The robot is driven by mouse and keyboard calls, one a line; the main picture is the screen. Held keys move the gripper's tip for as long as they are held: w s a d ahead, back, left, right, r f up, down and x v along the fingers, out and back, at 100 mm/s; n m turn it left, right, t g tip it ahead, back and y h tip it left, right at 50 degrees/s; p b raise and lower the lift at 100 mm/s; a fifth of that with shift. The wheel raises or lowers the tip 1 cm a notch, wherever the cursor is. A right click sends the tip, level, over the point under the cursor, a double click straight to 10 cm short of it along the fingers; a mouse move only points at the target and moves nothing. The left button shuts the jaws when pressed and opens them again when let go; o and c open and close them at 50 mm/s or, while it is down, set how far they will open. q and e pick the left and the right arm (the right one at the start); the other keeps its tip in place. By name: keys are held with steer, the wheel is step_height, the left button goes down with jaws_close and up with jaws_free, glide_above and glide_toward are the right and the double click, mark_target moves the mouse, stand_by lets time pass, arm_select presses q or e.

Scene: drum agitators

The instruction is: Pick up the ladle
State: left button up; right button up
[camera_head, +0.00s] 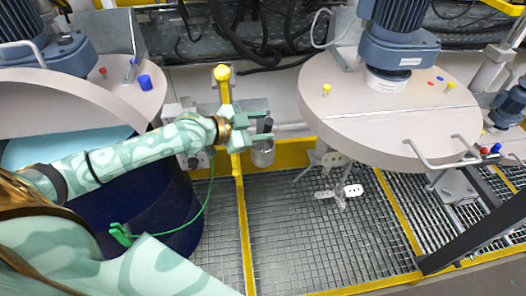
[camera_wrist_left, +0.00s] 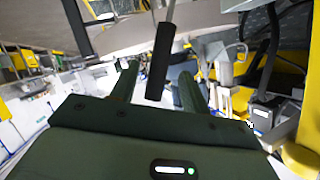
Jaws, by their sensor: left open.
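The ladle shows a black handle (camera_head: 265,125) between the fingers of my left gripper (camera_head: 268,126) in the head view. A shiny metal cup (camera_head: 262,153) shows just below the gripper; it looks like part of the ladle, but the join is hidden. In the left wrist view the black handle (camera_wrist_left: 160,62) stands tilted between the two dark green fingers of the left gripper (camera_wrist_left: 157,82), with gaps on both sides. The left gripper is open around the handle. My right gripper is not in view.
A yellow post (camera_head: 240,200) stands just behind the left gripper. A round agitator lid (camera_head: 400,115) with handles is at right, above a bladed stirrer (camera_head: 340,192). Floor grating (camera_head: 300,245) is clear.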

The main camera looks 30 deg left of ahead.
arm_select(q)
steer(key=x, duration=0.4)
steer(key=shift+w+d, duration=0.1)
steer(key=shift+d, duration=0.2)
jaws_close()
step_height(320, 180, up, 20)
steer(key=p, duration=1.2)
